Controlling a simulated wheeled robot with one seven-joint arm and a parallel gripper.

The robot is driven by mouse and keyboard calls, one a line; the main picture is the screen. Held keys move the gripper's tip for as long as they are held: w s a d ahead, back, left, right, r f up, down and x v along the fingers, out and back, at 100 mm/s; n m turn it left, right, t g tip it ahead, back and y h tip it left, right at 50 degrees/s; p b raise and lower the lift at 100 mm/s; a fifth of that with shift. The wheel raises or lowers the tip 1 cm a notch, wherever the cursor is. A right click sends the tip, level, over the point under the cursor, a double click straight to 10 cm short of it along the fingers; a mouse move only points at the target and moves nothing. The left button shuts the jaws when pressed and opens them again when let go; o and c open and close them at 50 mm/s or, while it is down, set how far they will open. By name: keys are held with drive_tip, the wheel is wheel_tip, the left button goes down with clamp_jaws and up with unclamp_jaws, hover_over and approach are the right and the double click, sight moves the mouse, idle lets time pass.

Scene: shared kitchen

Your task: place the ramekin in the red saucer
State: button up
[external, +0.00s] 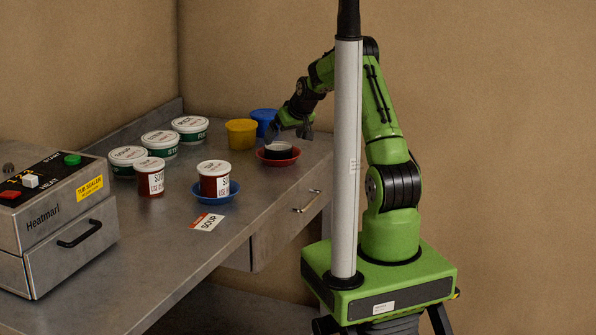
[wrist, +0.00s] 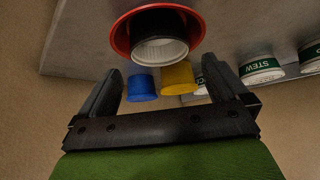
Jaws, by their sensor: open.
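The ramekin (external: 278,150), dark outside and pale inside, sits upright in the red saucer (external: 278,160) near the far right of the counter. In the wrist view the ramekin (wrist: 160,51) is inside the rim of the red saucer (wrist: 121,38). My gripper (external: 290,134) is just above and behind the ramekin. In the wrist view my gripper (wrist: 161,72) has its fingers spread wide, with nothing between them, and the ramekin is beyond the fingertips.
A yellow cup (external: 241,134) and a blue cup (external: 263,120) stand behind and left of the saucer. A soup tub (external: 214,182) stands in a blue saucer (external: 231,192). Several lidded tubs (external: 160,146) are further left. A label card (external: 208,222) and a heat sealer (external: 50,210) are nearer.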

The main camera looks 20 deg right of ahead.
drive_tip(key=s+d+r+h, duration=0.1)
drive_tip(key=s+r, duration=0.6)
drive_tip(key=s, duration=0.3)
drive_tip(key=s+d+r, duration=0.1)
drive_tip(key=s+r, duration=0.6)
drive_tip(key=s, duration=0.2)
drive_tip(key=s+d+f+m+g, duration=0.1)
drive_tip(key=s+d+m+g, duration=0.1)
drive_tip(key=s, duration=1.8)
drive_tip(key=shift+s+f+h, duration=0.15)
drive_tip(key=shift+s+h, duration=0.15)
drive_tip(key=shift+s, duration=0.1)
